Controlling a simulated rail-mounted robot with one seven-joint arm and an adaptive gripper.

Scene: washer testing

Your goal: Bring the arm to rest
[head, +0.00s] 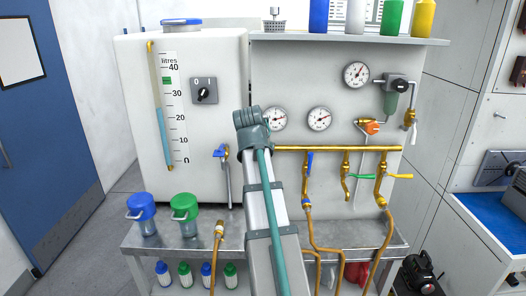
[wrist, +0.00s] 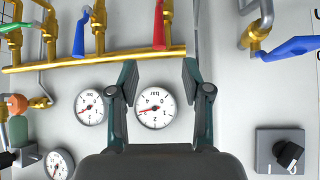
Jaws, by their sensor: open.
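My gripper (head: 250,120) is raised in front of the panel in the head view, at the end of my outstretched arm. It covers part of the wall between the white tank and the gauges. In the wrist view my gripper (wrist: 159,72) is open, its two dark fingers apart with nothing between them. A pressure gauge (wrist: 154,108) and a stretch of brass pipe (wrist: 150,57) show behind the gap between the fingers. I cannot tell how far the fingertips are from the panel.
The white tank (head: 215,135) has a dial switch (head: 204,93) and a blue-handled tap (head: 220,152). Blue (head: 310,163), green (head: 363,177) and yellow (head: 401,176) valve handles stick out right of my arm. Lidded jars stand on the metal bench (head: 160,259). Bottles line the upper shelf (head: 340,37).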

